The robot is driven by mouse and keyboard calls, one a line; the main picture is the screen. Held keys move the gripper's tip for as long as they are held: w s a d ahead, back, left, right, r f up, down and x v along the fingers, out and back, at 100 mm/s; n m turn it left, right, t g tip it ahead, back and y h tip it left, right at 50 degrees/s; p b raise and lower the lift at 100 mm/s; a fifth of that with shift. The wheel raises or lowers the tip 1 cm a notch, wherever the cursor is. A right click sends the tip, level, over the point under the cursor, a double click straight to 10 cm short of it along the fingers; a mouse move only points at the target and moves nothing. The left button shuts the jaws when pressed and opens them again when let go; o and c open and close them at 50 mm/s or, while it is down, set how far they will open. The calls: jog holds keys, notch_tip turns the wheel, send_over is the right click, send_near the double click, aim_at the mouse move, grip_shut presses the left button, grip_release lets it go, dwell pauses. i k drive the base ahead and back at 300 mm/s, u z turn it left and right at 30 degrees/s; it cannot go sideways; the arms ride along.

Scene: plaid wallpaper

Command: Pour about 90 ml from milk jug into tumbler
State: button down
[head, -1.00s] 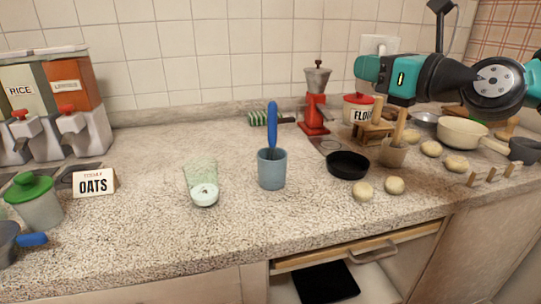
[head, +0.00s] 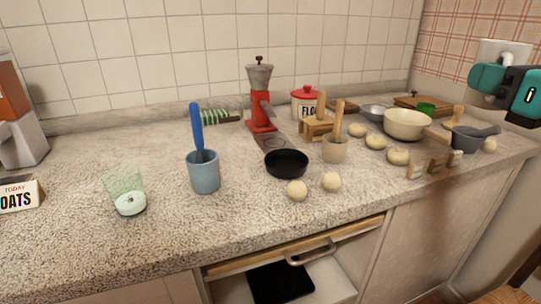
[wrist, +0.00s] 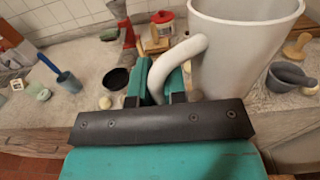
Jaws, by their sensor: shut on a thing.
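The milk jug (wrist: 240,55), large and white, fills the upper right of the wrist view. My gripper (wrist: 162,78) is shut on its curved handle (wrist: 178,58). The jug looks about upright; its contents are hidden.
Right of the tumbler stands a blue cup (head: 204,176) with a blue-handled utensil. A black pan (head: 286,163), dough balls (head: 297,191), a red grinder (head: 262,110), a flour canister (head: 305,102) and a cream pot (head: 405,124) stand farther right. A drawer (head: 295,260) is open below.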

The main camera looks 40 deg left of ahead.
aim_at(123, 184)
jog(key=u, duration=0.05)
jog(key=k, duration=0.65)
jog(key=u, duration=0.7)
jog(key=i, duration=0.5)
